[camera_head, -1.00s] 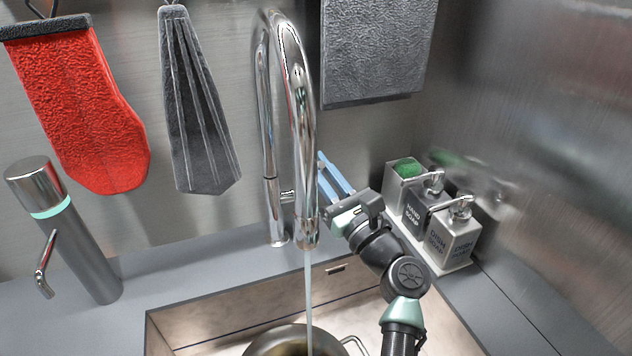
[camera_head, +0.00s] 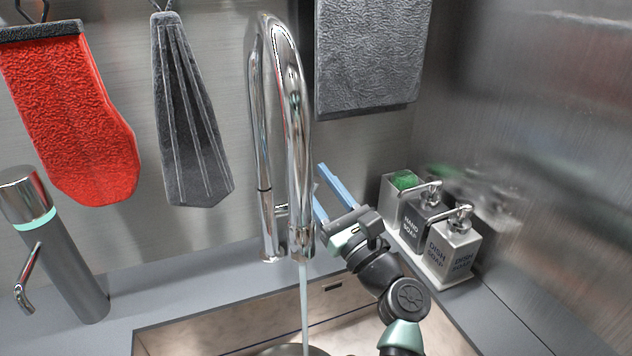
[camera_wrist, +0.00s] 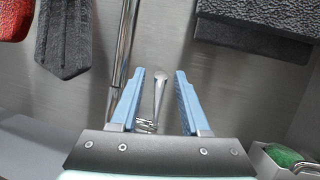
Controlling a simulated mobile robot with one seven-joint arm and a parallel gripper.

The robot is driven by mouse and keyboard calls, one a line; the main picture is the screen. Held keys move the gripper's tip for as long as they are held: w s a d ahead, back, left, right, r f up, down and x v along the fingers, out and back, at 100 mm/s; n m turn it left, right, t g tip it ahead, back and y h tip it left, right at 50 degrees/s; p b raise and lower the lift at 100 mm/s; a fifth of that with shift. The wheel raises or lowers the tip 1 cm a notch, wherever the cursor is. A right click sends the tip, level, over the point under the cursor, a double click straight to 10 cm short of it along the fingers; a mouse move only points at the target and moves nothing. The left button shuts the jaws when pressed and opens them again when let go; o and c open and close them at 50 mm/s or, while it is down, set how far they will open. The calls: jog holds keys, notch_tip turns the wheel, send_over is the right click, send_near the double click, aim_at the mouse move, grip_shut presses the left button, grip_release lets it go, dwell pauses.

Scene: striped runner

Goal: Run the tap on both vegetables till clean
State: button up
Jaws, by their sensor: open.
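The chrome tap (camera_head: 292,130) stands behind the sink (camera_head: 240,338), and a thin stream of water (camera_head: 304,310) runs from its spout. Its lever handle (camera_wrist: 160,95) shows in the wrist view between the two blue fingers of my gripper (camera_wrist: 160,73), with space on both sides. In the head view my gripper (camera_head: 319,180) is open just right of the spout, pointing up and toward the back wall. Only a sliver of a metal pot's rim (camera_head: 290,350) shows at the bottom edge, under the stream. No vegetables are in view.
A caddy with a green sponge (camera_head: 404,180), a hand soap bottle (camera_head: 415,222) and a dish soap bottle (camera_head: 450,250) stands right of my gripper. A red mitt (camera_head: 75,120), a grey cloth (camera_head: 190,120) and a grey towel (camera_head: 368,55) hang behind. A cylindrical dispenser (camera_head: 60,255) stands left.

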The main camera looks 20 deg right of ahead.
jog(key=v, duration=0.7)
jog(key=shift+s+p, duration=0.25)
jog(key=shift+p, duration=0.2)
